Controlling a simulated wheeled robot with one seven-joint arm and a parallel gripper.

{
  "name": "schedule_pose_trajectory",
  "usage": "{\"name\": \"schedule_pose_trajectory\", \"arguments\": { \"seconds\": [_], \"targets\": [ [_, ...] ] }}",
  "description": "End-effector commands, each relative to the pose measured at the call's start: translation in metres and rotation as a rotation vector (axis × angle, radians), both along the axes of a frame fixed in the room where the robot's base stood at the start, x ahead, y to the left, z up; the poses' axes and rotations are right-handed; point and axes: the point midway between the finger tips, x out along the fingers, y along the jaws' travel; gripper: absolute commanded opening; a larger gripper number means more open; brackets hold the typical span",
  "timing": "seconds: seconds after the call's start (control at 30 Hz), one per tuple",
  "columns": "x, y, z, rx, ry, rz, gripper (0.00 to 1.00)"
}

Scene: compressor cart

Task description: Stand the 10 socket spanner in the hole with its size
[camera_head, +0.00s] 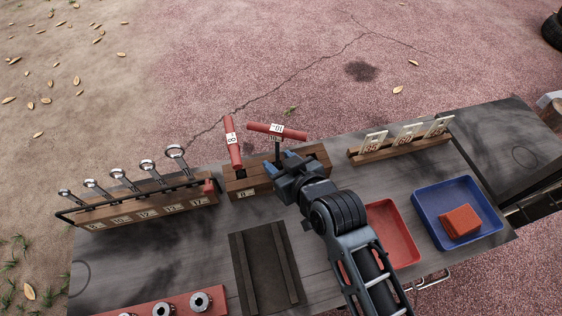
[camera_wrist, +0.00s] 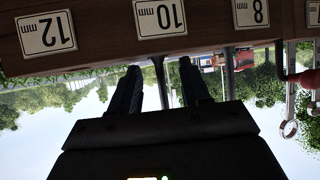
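The 10 socket spanner (camera_head: 277,131) has a red T-handle marked 10, lying crosswise above the wooden block (camera_head: 240,182). Its dark shaft (camera_wrist: 160,82) meets the block in line with the 10 mm label in the wrist view and looks upright; the hole itself is hidden. My gripper (camera_head: 283,160) is at the block, its fingers either side of this shaft. In the wrist view my gripper (camera_wrist: 160,92) shows a gap between each finger and the shaft. The 8 spanner (camera_head: 232,142) stands at the block's left end, its handle turned away from me.
A rack of ring spanners (camera_head: 150,211) stands left. A wooden tag holder (camera_head: 402,148) is back right. A dark mat (camera_head: 265,268) and a socket rail (camera_head: 215,301) are in front.

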Motion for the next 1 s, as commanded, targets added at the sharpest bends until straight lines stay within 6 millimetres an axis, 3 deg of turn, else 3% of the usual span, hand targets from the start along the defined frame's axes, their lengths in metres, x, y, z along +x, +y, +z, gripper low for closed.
{"name": "schedule_pose_trajectory", "arguments": {
  "seconds": [0.27, 0.7, 1.0],
  "targets": [
    [-0.004, 0.000, -0.001, -0.001, 0.005, 0.003, 0.50],
    [-0.049, -0.029, 0.031, 0.000, 0.001, 0.001, 0.50],
    [-0.058, -0.035, 0.039, 0.000, 0.000, 0.001, 0.50]
  ]
}}
